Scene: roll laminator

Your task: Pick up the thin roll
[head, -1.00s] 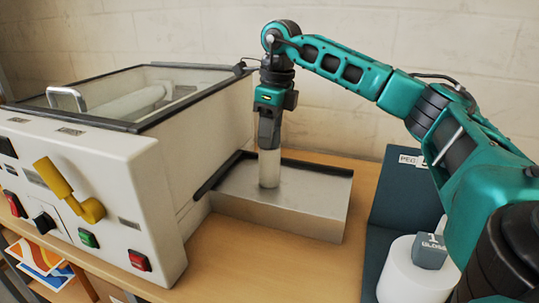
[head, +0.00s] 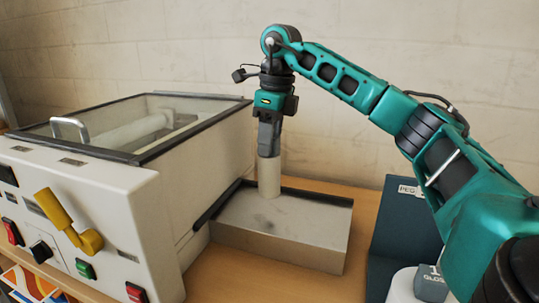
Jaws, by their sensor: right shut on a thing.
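The thin roll (head: 269,180) is a plain off-white cylinder, held upright. My right gripper (head: 269,150) points down and is shut on its upper end. The roll's lower end shows in front of the top of the grey metal box (head: 290,230). It appears raised off that top, though the exact gap is hard to judge. The fingers hide the roll's upper end. My left gripper is not in view.
The white laminator (head: 90,200) with its glass-topped lid, yellow lever (head: 65,222) and coloured switches fills the left. A dark blue panel (head: 393,225) and a grey block marked "1 GLOSS" (head: 432,283) stand at right. Bare wooden table (head: 235,275) lies in front of the box.

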